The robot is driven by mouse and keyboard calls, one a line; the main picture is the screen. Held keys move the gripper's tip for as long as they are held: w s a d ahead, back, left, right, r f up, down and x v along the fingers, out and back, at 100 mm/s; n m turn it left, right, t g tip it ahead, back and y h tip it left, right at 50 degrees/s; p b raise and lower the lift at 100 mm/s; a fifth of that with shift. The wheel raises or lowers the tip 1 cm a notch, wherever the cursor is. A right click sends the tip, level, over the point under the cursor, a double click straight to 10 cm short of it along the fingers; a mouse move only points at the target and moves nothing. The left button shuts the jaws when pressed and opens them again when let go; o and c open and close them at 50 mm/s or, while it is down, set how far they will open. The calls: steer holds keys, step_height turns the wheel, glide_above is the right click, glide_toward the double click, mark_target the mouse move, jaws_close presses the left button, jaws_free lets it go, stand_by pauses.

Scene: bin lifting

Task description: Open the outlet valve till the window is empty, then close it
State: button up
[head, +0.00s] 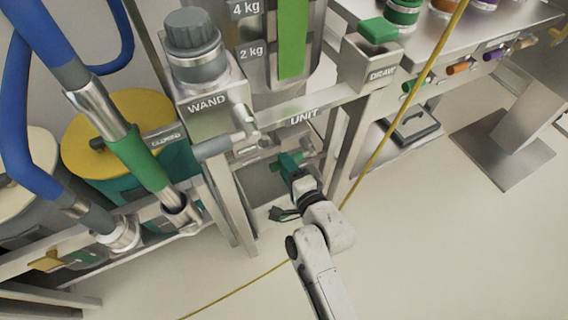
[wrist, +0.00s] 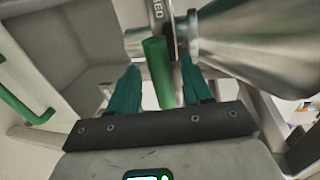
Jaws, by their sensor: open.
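The window (head: 293,38) is a tall strip on the steel hopper, filled with green in the part that shows beside the 2 kg and 4 kg marks. The outlet valve's green handle (wrist: 158,72) hangs below a steel pipe in the wrist view. My gripper (wrist: 162,88) is open, with one teal finger on each side of the handle. I cannot tell whether either finger touches it. In the head view my gripper (head: 290,163) is under the UNIT beam and hides most of the valve.
A steel cone (wrist: 245,40) is close on the right. A grey bin with a green side handle (wrist: 25,108) is at left. The WAND post (head: 205,100), DRAW box (head: 372,62) and yellow cord (head: 400,105) surround the arm. Open floor lies at front right.

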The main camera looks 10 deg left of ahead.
steer(key=shift+x, duration=1.2)
steer(key=shift+c, duration=0.3)
jaws_close()
